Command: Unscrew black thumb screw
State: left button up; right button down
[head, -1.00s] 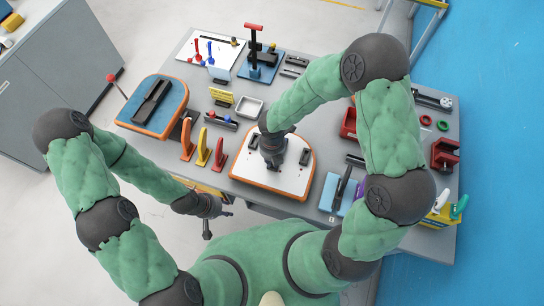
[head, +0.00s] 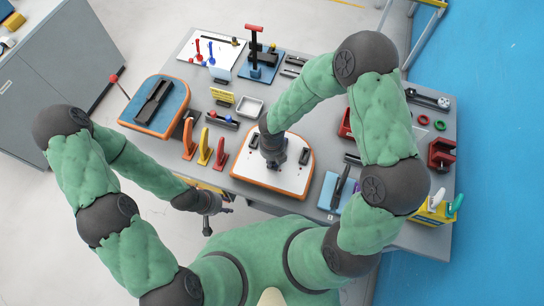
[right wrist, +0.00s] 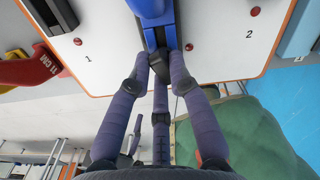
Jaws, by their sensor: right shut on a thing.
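The white board with an orange edge (head: 240,179) lies at the front middle of the table, and my right gripper (head: 277,164) points down at its middle. In the right wrist view the board (right wrist: 105,80) carries the numbers 1 and 2 and a blue upright part (right wrist: 152,22). My left gripper (head: 220,209) hangs off the table's front edge, fingers apart and empty.
A blue-topped board (head: 172,108) lies at the left. Orange, yellow and red upright shapes (head: 204,147) stand left of the white board. A light blue plate (head: 328,188) with a black tool lies to its right. Free floor is at the left.

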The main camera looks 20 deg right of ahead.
jog(key=shift+s+f+n+p, duration=0.15)
jog(key=shift+n+p, duration=0.35)
jog(key=shift+n, duration=0.3)
jog(key=shift+s+n+p, duration=0.1)
jog(key=shift+n+p, duration=0.9)
jog(key=shift+n, duration=0.2)
jog(key=shift+n+p, duration=0.35)
jog(key=shift+n, duration=0.15)
jog(key=shift+n+p, duration=0.5)
jog(key=shift+n, duration=0.1)
jog(key=shift+s+n+p, duration=0.1)
jog(key=shift+n+p, duration=0.65)
jog(key=shift+n, duration=0.45)
